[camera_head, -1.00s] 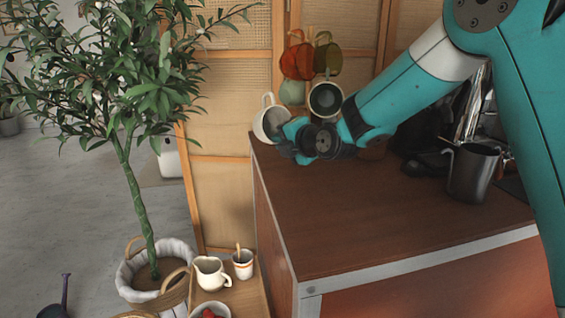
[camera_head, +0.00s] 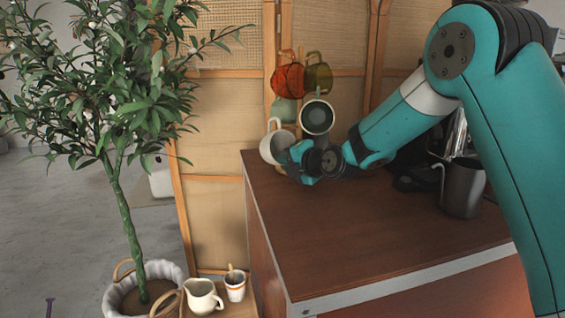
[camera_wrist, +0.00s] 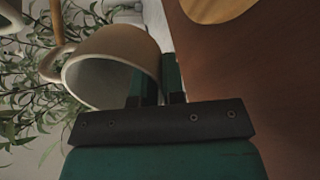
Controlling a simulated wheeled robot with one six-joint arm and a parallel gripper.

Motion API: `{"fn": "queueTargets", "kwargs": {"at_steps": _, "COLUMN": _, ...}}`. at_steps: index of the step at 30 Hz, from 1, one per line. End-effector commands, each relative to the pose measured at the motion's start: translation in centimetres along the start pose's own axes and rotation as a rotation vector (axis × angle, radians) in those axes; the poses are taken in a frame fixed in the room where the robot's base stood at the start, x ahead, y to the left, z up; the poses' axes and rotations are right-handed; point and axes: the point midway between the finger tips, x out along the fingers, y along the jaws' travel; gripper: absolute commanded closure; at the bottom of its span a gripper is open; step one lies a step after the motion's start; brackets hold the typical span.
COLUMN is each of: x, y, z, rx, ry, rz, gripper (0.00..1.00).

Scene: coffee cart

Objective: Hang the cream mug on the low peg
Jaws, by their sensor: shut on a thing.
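The cream mug (camera_head: 271,149) is in my gripper (camera_head: 297,153), above the far left corner of the cart top. It is tilted, its handle up and to the left. In the wrist view the mug (camera_wrist: 118,52) lies between the fingers (camera_wrist: 157,88), its opening toward the lower left and its handle on the left. The low peg cannot be made out; mugs and gripper cover the rack's lower part.
The brown cart top (camera_head: 360,225) is clear in front. A dark metal pitcher (camera_head: 462,188) stands at the right, near my arm. A round wooden piece (camera_wrist: 216,8) shows at the top of the wrist view. A potted tree (camera_head: 125,215) and a cream jug (camera_head: 202,297) are at the left.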

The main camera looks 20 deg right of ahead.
Motion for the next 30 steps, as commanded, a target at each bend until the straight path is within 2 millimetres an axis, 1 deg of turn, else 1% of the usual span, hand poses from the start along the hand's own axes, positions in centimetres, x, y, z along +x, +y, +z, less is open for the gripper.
{"fn": "queueTargets", "kwargs": {"at_steps": 1, "x": 0.0, "y": 0.0, "z": 0.5, "rx": 0.0, "ry": -0.003, "rz": 0.002, "gripper": 1.0}}
{"fn": "queueTargets", "kwargs": {"at_steps": 15, "x": 0.8, "y": -1.5, "z": 3.5, "rx": 0.001, "ry": -0.003, "rz": 0.001, "gripper": 1.0}}
{"fn": "queueTargets", "kwargs": {"at_steps": 16, "x": 1.0, "y": -1.9, "z": 3.5, "rx": 0.0, "ry": -0.002, "rz": 0.003, "gripper": 1.0}}
{"fn": "queueTargets", "kwargs": {"at_steps": 21, "x": 1.2, "y": -2.4, "z": 4.2, "rx": -0.001, "ry": -0.002, "rz": 0.003, "gripper": 1.0}}
{"fn": "queueTargets", "kwargs": {"at_steps": 30, "x": 1.0, "y": -2.5, "z": 4.1, "rx": 0.0, "ry": -0.002, "rz": 0.003, "gripper": 1.0}}
